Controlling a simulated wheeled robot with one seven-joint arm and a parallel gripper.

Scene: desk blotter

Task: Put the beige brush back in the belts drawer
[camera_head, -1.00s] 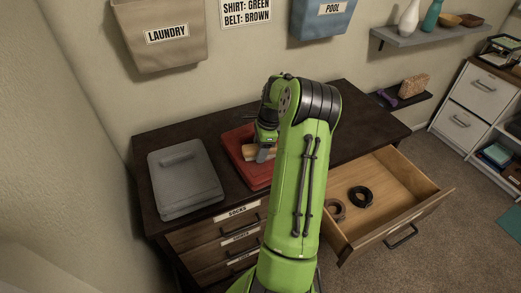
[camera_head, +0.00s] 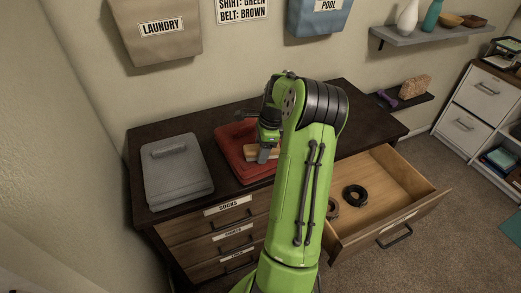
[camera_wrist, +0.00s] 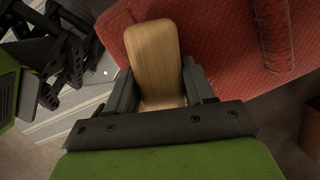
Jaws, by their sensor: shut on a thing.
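My gripper (camera_head: 266,152) is shut on the beige brush (camera_wrist: 155,50), with one finger on each side of it. The brush shows a smooth wooden back in the wrist view; its bristles are hidden. In the head view the brush (camera_head: 251,153) is partly hidden by the gripper, over the red folded cloth on the dresser. I cannot tell whether it touches the cloth. An open drawer (camera_head: 400,187) to the right of my arm holds a coiled black belt (camera_head: 355,194) and a brown belt (camera_head: 333,207), partly behind my arm. Its label is not readable.
The red cloth (camera_head: 230,146) and a grey folded item (camera_head: 178,175) lie on the dark dresser top (camera_head: 195,126). Closed drawers, the top one labelled socks (camera_head: 228,203), are below. The open drawer has bare floor at its right. A wall shelf (camera_head: 425,35) hangs at upper right.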

